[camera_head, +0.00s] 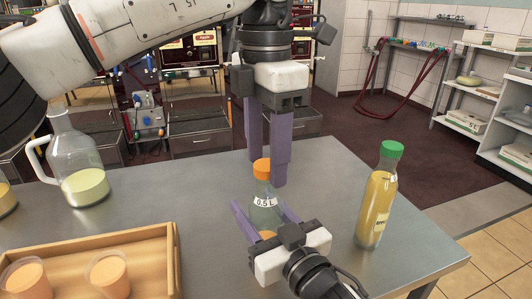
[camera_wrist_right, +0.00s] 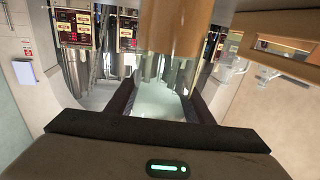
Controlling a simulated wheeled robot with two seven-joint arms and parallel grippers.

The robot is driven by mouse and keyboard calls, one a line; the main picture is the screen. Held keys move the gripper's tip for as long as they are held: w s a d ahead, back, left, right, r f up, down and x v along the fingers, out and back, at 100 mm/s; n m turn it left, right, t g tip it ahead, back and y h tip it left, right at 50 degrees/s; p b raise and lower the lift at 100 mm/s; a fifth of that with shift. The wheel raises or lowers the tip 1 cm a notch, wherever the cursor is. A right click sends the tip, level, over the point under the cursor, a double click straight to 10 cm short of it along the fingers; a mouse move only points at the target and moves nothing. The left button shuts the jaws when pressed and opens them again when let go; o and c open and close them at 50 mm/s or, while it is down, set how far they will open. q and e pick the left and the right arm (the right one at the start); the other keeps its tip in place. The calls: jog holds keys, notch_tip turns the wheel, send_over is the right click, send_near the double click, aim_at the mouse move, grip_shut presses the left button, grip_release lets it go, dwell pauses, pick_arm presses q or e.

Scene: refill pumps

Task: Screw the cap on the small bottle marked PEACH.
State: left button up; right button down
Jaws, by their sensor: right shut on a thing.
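The small bottle (camera_head: 266,210) stands on the metal table, clear above with orange content low down. Its label reads 0.5 L; no PEACH mark is legible. The orange cap (camera_head: 262,169) is at the top of its neck; I cannot tell how tight it is. My right gripper (camera_head: 264,212) is shut on the bottle's body from the front. In the right wrist view the bottle's tan part (camera_wrist_right: 178,25) fills the top centre. My left gripper (camera_head: 267,172) points down at the cap, its purple fingers apart, one partly hidden behind the cap.
A bottle with a green cap (camera_head: 376,205) and yellow content stands to the right. A wooden tray (camera_head: 100,243) with orange cups (camera_head: 107,274) is at front left. A glass jug (camera_head: 80,160) stands behind it. The table (camera_head: 205,205) is bare between tray and small bottle.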

aim_at(274, 231)
pick_arm(q)
notch_tip(274, 231, up, 8)
jog(key=shift+f, duration=0.2)
dwell(0.3)
pick_arm(e)
jog(key=c, duration=0.8)
grip_release()
pick_arm(q)
jog(key=shift+f, duration=0.15)
pick_arm(e)
jog(key=v, duration=1)
jog(key=shift+s, duration=0.15)
